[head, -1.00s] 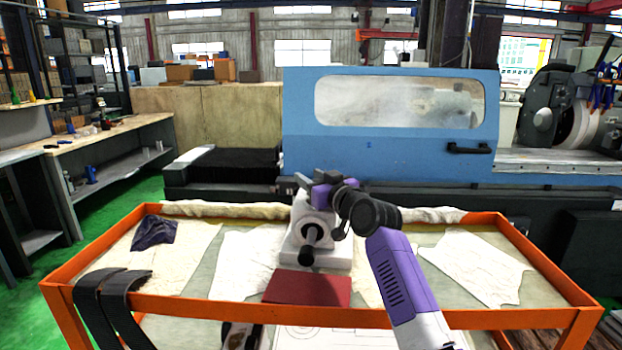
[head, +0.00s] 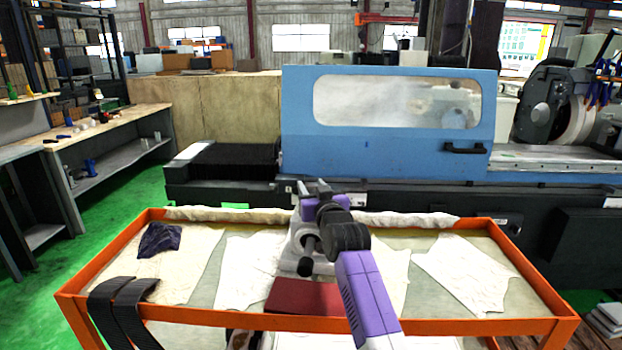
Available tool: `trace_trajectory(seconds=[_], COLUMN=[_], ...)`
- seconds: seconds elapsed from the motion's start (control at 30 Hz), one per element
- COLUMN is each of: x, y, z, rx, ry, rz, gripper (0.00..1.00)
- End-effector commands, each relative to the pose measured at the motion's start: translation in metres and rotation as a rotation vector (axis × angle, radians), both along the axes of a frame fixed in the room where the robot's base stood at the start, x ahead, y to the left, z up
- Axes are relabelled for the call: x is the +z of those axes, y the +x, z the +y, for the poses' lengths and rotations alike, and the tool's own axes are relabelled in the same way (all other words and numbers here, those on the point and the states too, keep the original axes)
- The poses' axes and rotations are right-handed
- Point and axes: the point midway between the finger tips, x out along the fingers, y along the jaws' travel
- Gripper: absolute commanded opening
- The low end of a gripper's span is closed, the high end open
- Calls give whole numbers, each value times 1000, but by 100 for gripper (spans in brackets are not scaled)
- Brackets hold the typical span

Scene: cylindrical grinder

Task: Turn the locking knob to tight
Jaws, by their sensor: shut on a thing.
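A pale grey fixture (head: 291,262) stands upright on the cart, with a dark handle (head: 305,268) ending in a round black tip at its front. My gripper (head: 314,187) is at the top of the fixture, its grey fingers pointing away from me. It is shut on a part at the fixture's top, which I take to be the locking knob. The knob itself is hidden behind the purple gripper body and black wrist, so its angle cannot be read. The front handle is below the gripper and apart from it.
The orange-rimmed cart (head: 180,318) carries pale cloths (head: 465,272), a dark rag (head: 159,240), a dark red block (head: 300,296) and black straps (head: 125,305). The blue grinder (head: 390,150) stands behind. A workbench (head: 100,140) is at the left.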

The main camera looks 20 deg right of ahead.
Motion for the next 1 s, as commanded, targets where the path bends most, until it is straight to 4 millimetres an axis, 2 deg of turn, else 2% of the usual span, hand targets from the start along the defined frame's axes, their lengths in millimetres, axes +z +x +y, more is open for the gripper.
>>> trace_trajectory(seconds=[0.03,0.47,0.5,0.6,1.0], x=[4,1,1,1,0], y=[0,-1,-1,-1,-3], z=[-1,-2,-2,-2,-1], rx=[-11,-30,-30,-30,-28], ry=[0,-4,-4,-4,-4], rz=[-3,-4,-4,-4,-2], gripper=[0,0,42,62,62])
